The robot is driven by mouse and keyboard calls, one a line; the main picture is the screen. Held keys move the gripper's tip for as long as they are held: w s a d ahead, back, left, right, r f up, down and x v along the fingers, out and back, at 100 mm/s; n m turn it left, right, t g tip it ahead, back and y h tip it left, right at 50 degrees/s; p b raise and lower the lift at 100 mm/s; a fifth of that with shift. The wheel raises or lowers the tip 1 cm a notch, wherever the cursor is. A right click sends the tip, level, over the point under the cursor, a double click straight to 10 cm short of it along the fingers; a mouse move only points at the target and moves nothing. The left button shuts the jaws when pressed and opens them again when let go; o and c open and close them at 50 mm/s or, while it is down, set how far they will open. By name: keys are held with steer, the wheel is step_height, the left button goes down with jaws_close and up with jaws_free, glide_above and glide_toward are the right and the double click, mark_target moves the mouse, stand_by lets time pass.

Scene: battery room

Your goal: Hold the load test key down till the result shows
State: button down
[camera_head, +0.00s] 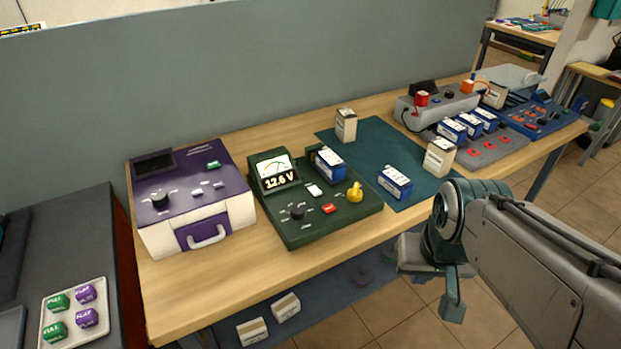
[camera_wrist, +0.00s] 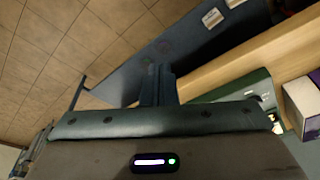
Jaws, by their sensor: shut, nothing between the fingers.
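The dark green battery tester (camera_head: 330,222) stands on the wooden bench, left of the middle. Its lit display (camera_head: 280,181) reads 12.6 V below a needle gauge. A blue and white battery (camera_head: 329,164) sits at its back right. Its face carries a white key (camera_head: 314,190), a red key (camera_head: 329,209), a black knob (camera_head: 297,211) and a yellow knob (camera_head: 355,190). The labels are too small to read. My gripper (camera_head: 452,305) is shut and empty, in front of the bench edge and right of the tester, touching no key. Its shut fingers (camera_wrist: 158,85) show in the wrist view.
A purple and white case (camera_head: 190,200) stands left of the tester. A teal mat (camera_head: 375,150) with loose batteries lies to the right, with grey equipment (camera_head: 440,105) beyond it. A tray (camera_head: 75,312) of green and purple tokens is at lower left. The bench front edge is bare.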

steer(key=shift+d, duration=0.1)
steer(key=w+a+r+m+y+p, duration=0.4)
steer(key=w+a+m+y+p, duration=0.25)
steer(key=w+a, duration=0.5)
steer(key=w+a+f+m+t+p, duration=0.2)
steer(key=w+m+p, duration=0.4)
steer(key=w+m, duration=0.5)
steer(key=shift+w+a+f+t+p, duration=0.2)
steer(key=shift+w+a+t+p, duration=0.1)
steer(key=shift+w+a+t, duration=0.55)
steer(key=shift+w+d, duration=0.1)
steer(key=shift+d, duration=0.05)
